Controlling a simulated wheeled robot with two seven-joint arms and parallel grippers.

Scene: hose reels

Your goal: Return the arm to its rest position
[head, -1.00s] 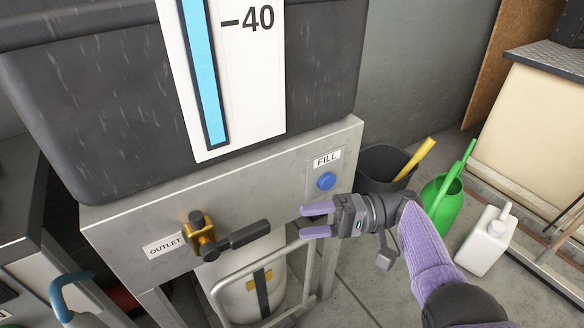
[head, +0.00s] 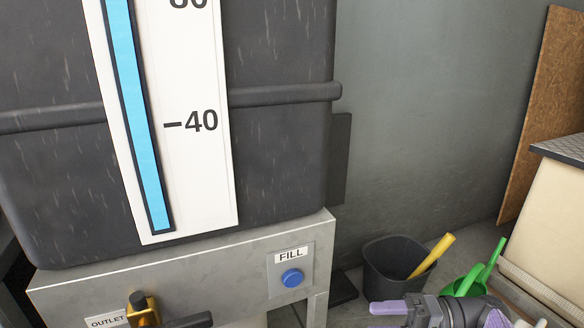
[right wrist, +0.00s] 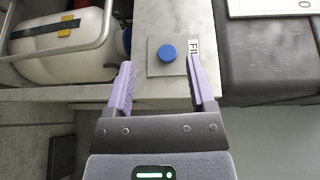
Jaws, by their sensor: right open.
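My right gripper (head: 388,308) is at the bottom right of the head view, to the right of and below the blue FILL button (head: 292,278). In the right wrist view my right gripper (right wrist: 162,88) is open and empty, with the blue button (right wrist: 167,53) seen beyond its fingertips, apart from them. The outlet valve (head: 143,310) has a brass body and a dark lever and is cut off by the bottom edge of the head view. My left gripper is not in view.
A dark tank (head: 280,140) with a blue level gauge (head: 150,165) stands on a metal stand (head: 220,275). A white tank (right wrist: 75,45) shows beneath the stand.

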